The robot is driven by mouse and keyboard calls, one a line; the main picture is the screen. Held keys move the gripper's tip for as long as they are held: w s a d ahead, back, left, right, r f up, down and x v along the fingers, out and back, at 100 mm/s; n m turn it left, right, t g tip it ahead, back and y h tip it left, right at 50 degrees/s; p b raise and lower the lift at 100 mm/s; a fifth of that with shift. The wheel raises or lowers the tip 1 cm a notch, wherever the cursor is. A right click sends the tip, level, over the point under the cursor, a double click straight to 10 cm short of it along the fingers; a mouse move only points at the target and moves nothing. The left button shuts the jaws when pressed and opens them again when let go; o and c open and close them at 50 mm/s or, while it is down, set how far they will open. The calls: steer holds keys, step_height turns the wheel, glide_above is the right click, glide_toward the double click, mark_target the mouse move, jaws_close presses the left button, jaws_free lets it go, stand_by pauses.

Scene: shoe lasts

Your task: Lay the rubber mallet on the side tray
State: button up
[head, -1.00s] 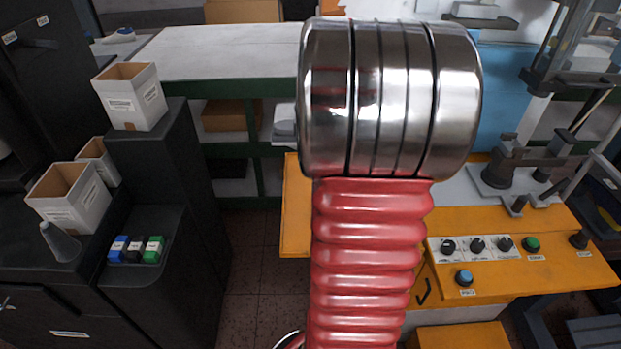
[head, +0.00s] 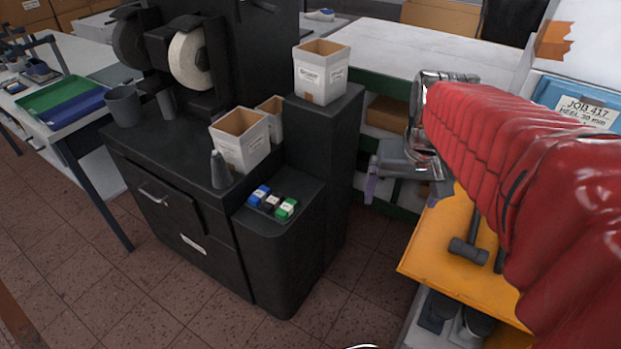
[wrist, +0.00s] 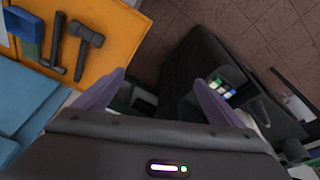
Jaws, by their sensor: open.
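A dark-headed mallet (head: 468,250) lies on the orange bench top near its left edge; it also shows in the wrist view (wrist: 87,36), at the upper left. My gripper (head: 402,189) is out beyond the bench's left edge, apart from the mallet. In the wrist view its two purple fingers (wrist: 160,82) are spread with nothing between them. A dark ledge (head: 262,228) on the side of the black machine holds small blue, black and green blocks. I cannot tell whether this ledge is the side tray.
A second dark tool (wrist: 57,42) lies beside the mallet. A green tray (head: 55,92) and a blue tray (head: 75,108) sit on the far-left table. Floor is clear between machine and bench.

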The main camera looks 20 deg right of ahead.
steer(key=s+a+n+t+y, duration=0.1)
steer(key=s+a+n, duration=0.3)
steer(key=a, duration=1.1)
steer(key=shift+s+a+r+n+t, duration=0.15)
steer(key=shift+s+a+n+t, duration=0.2)
steer(key=shift+s+t, duration=0.55)
